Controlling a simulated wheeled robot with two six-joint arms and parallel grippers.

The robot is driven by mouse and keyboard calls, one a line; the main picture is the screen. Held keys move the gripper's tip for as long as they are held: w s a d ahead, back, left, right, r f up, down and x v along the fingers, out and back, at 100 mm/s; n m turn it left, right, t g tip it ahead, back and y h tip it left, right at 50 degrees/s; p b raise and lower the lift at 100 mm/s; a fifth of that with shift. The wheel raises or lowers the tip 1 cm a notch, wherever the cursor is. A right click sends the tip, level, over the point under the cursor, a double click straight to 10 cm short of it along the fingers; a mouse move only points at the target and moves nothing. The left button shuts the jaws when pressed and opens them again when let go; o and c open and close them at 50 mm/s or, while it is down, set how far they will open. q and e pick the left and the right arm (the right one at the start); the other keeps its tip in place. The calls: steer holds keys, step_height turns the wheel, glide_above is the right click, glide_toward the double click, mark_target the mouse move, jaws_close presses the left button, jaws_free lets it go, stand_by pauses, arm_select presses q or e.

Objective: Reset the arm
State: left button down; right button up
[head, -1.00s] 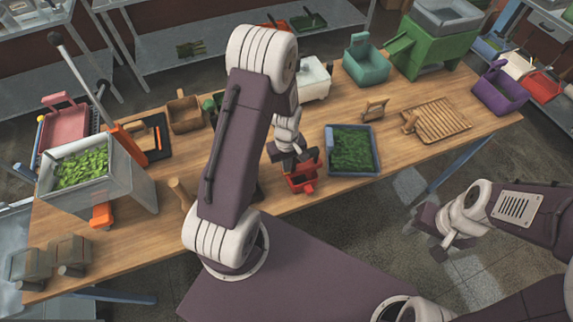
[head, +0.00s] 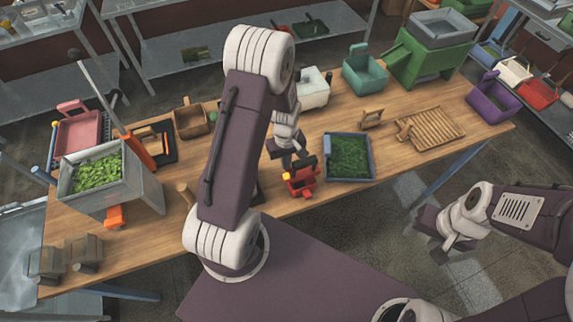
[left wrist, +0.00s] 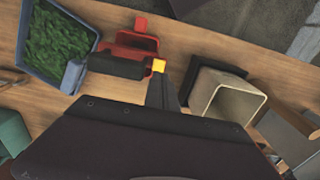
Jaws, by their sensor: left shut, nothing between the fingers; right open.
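My left gripper (head: 288,166) is over the front middle of the table, beside a small red container (head: 303,184), and is shut with nothing held. I cannot tell whether it touches the container. The left wrist view shows the red container (left wrist: 138,46) just beyond a dark part and a small yellow block or tip (left wrist: 158,66) near the fingers. My left forearm hides part of the table in the head view. My right gripper (head: 440,238) is open and empty, off the table over the floor at the right.
A blue-grey tray of green leaves (head: 348,157) lies right of the red container. A metal bin of green pieces (head: 95,177) stands at the left. A slatted wooden board (head: 432,128), a teal container (head: 365,68) and a green machine (head: 435,52) are farther right.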

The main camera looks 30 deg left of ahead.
arm_select(q)
steer(key=shift+s+d+r, duration=0.15)
steer(key=shift+r, duration=0.15)
steer(key=shift+w+a+f, duration=0.2)
steer(key=shift+w+a, duration=0.05)
steer(key=s+d+f+m+b, duration=0.3)
steer(key=s+m+b, duration=0.1)
steer(key=b, duration=0.5)
steer(key=s+d+f+m+t+b, duration=0.1)
steer(key=s+d+f+m+b, duration=0.2)
steer(key=b, duration=0.7)
steer(key=s+m, duration=0.2)
steer(key=shift+s+d+f+m, duration=0.15)
steer(key=shift+s+f+m, duration=0.15)
steer(key=shift+s, duration=0.1)
